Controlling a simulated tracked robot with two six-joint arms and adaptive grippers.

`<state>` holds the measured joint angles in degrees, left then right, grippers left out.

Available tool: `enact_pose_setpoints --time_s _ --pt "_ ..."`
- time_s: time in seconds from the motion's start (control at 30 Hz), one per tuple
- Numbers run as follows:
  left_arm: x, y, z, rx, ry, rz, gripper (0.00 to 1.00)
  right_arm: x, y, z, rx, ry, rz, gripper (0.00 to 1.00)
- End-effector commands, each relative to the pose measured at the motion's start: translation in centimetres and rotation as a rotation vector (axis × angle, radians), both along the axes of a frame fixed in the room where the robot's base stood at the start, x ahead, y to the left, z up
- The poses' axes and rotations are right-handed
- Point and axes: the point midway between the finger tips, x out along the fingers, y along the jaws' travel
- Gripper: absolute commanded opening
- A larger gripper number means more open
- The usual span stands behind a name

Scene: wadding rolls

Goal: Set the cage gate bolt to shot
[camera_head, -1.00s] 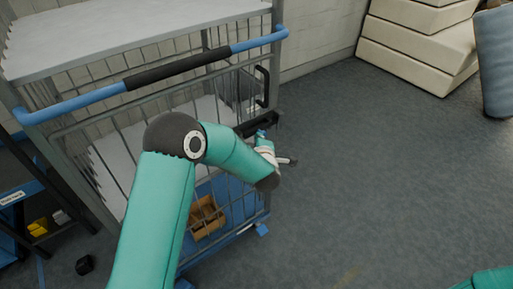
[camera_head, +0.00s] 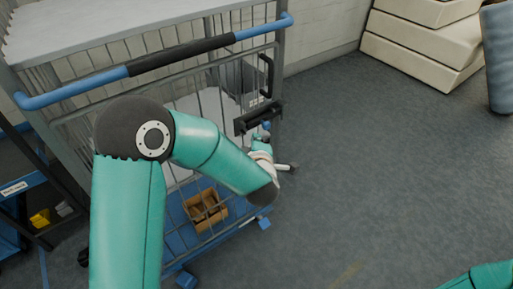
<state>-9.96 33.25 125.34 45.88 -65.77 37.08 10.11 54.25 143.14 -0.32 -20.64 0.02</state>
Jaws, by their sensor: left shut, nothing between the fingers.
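The wire cage trolley (camera_head: 170,68) has a gate with a black bolt housing (camera_head: 256,117) on its right edge, below a black pull handle (camera_head: 266,75). A small blue knob (camera_head: 266,127) shows just under the housing. Whether the bolt is shot or drawn cannot be told. My left gripper (camera_head: 261,142) is shut and empty, small in the view, just below the housing and knob. Its fingertips are partly hidden by its wrist, so I cannot tell whether they touch the knob. My right gripper is out of view; only a piece of its arm shows at the bottom right.
A cardboard box (camera_head: 205,207) sits on the cage's blue base. A blue push bar (camera_head: 75,90) with a black grip crosses the cage. A blue-shelved rack (camera_head: 20,190) stands at the left. Cream stacked blocks (camera_head: 425,45) lie at the back right. The grey floor (camera_head: 390,170) right of the cage is clear.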

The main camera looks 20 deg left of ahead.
Motion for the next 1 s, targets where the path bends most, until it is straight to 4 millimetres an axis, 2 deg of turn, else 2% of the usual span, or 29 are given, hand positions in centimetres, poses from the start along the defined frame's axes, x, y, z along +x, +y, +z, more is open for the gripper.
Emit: enact_pose_setpoints --time_s 0.1,0.27,0.77,0.9,1.0 --pt "-1.4 -1.0 0.6 0.001 -0.002 -0.004 0.00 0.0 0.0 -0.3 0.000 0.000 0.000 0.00" --pt "-2.3 -1.5 0.9 0.000 -0.001 -0.005 0.00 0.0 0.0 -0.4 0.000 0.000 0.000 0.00" --pt "-2.4 -1.6 1.0 0.000 0.000 -0.003 0.00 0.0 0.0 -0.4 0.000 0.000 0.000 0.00" --pt "-2.5 -0.7 0.8 0.001 0.012 0.013 0.00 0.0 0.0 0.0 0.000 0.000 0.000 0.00" --pt "-3.0 1.2 -1.0 0.009 0.065 0.050 0.00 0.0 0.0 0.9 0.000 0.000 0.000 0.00"
